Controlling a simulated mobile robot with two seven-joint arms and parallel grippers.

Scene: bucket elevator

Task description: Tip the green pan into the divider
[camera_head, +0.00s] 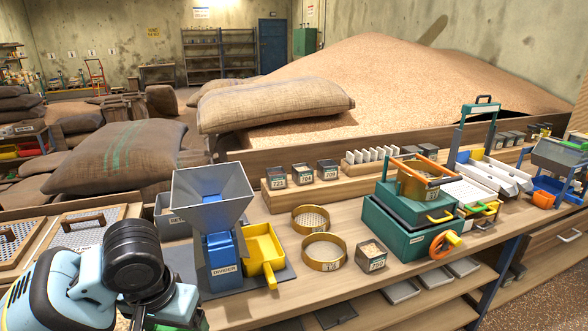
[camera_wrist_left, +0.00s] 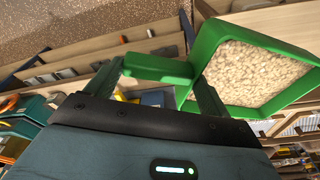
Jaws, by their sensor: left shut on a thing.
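The green pan (camera_wrist_left: 258,68) is in the left wrist view, filled with pale grain. My left gripper (camera_wrist_left: 157,70) is shut on its green handle, and the pan looks tilted in that view. In the head view my left arm comes in at the lower left, and its gripper is mostly hidden. The divider (camera_head: 222,262) is a blue body with a wide grey hopper (camera_head: 211,196) on top, to the right of my left arm. A yellow pan (camera_head: 263,250) sits against the divider's right side. My right gripper is not in view.
Brass sieve rings (camera_head: 324,252) and a small grain box (camera_head: 371,256) stand right of the divider. A green-teal box (camera_head: 407,232) stands farther right. Screened trays (camera_head: 78,232) lie at the left. Sacks and a grain heap (camera_head: 400,75) fill the back.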

